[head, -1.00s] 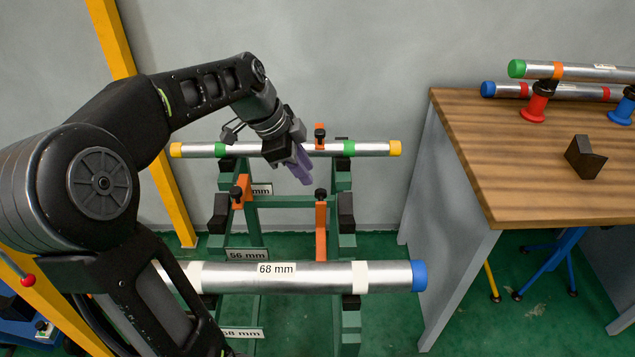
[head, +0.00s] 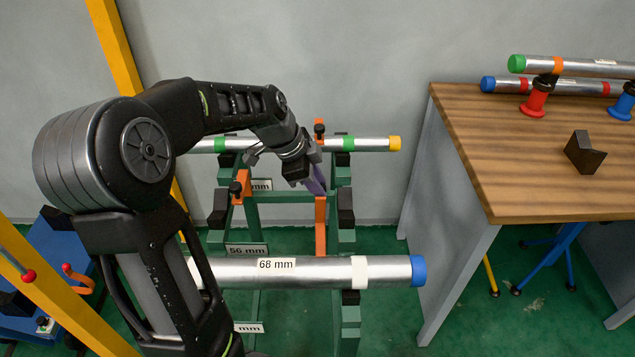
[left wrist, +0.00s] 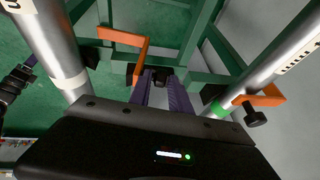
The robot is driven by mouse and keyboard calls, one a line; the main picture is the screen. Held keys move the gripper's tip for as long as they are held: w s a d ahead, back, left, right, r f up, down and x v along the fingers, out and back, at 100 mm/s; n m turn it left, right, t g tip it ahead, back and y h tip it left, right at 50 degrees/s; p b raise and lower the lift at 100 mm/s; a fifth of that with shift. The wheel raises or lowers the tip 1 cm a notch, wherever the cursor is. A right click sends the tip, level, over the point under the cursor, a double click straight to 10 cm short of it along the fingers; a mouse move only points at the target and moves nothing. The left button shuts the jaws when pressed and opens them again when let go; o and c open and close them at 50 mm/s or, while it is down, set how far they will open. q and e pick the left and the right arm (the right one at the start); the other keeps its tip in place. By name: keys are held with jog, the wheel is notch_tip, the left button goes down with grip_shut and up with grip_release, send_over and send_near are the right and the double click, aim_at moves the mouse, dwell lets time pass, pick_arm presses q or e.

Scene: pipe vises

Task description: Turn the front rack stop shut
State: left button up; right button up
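The green rack (head: 342,250) carries a front pipe (head: 310,272) marked 68 mm and a back pipe (head: 375,144). On its right side an orange front stop (head: 320,228) lies along the frame towards the front pipe; its knob end is hidden by my gripper. My left gripper (head: 317,184) is just above that end. In the left wrist view its purple fingers (left wrist: 166,95) are apart, with a dark knob (left wrist: 160,76) at their tips. I cannot tell whether they touch it. An orange bracket (left wrist: 125,42) shows beside the fingers. My right gripper is out of view.
Another orange stop (head: 319,130) stands at the back pipe, and one (head: 242,188) is on the rack's left side. A wooden bench (head: 490,140) with pipes stands at right. A yellow post (head: 115,45) is at left. Green floor is clear between rack and bench.

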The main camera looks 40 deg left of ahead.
pick_arm(q)
grip_shut()
dwell(1.4)
